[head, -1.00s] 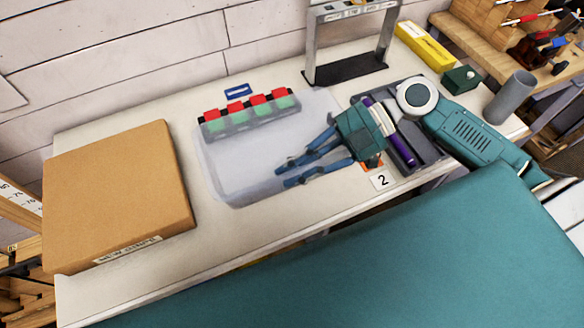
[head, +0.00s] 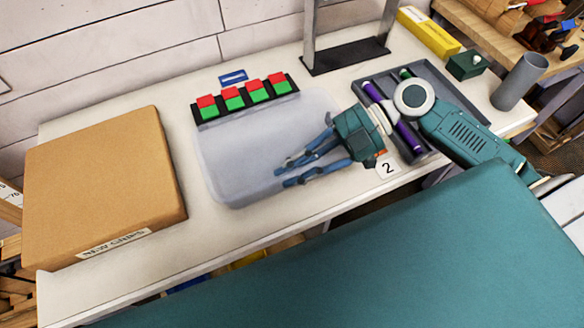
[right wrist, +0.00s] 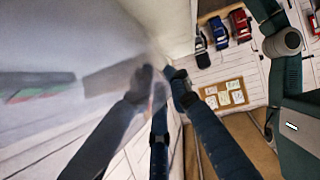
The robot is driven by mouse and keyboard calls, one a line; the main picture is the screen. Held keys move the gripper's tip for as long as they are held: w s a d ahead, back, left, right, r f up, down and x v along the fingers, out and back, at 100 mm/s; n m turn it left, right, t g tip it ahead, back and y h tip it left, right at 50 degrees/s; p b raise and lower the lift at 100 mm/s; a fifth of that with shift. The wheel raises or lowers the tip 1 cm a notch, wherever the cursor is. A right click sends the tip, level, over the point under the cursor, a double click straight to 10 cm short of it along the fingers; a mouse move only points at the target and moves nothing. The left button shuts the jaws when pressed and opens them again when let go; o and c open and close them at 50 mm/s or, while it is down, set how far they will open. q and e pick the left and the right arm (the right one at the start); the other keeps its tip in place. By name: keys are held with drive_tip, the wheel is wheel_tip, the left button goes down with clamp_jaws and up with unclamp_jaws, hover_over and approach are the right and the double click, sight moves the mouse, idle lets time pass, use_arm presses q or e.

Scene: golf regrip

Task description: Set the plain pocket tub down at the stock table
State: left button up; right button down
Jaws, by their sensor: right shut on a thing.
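The plain pocket tub (head: 235,175) is a pale, see-through container over the middle of the white stock table (head: 230,235). My right gripper (head: 285,175) reaches in from the right, its blue fingers shut on the tub. In the right wrist view the fingers (right wrist: 160,85) close on the tub's cloudy wall (right wrist: 60,60). Whether the tub's base touches the table or is just above it, I cannot tell. My left gripper is not in view.
A cardboard box (head: 95,185) marked for new grips stands left of the tub. Behind the tub is a black strip with red and green blocks (head: 232,98). A grey tray (head: 440,75) with purple grips lies to the right, by a "2" card (head: 387,168).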

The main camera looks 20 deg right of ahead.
drive_tip(key=shift+f, duration=0.45)
drive_tip(key=shift+f+b, duration=0.4)
drive_tip(key=shift+b, duration=0.2)
drive_tip(key=c, duration=1.6)
unclamp_jaws()
drive_tip(key=shift+o, duration=0.2)
drive_tip(key=v, duration=1.2)
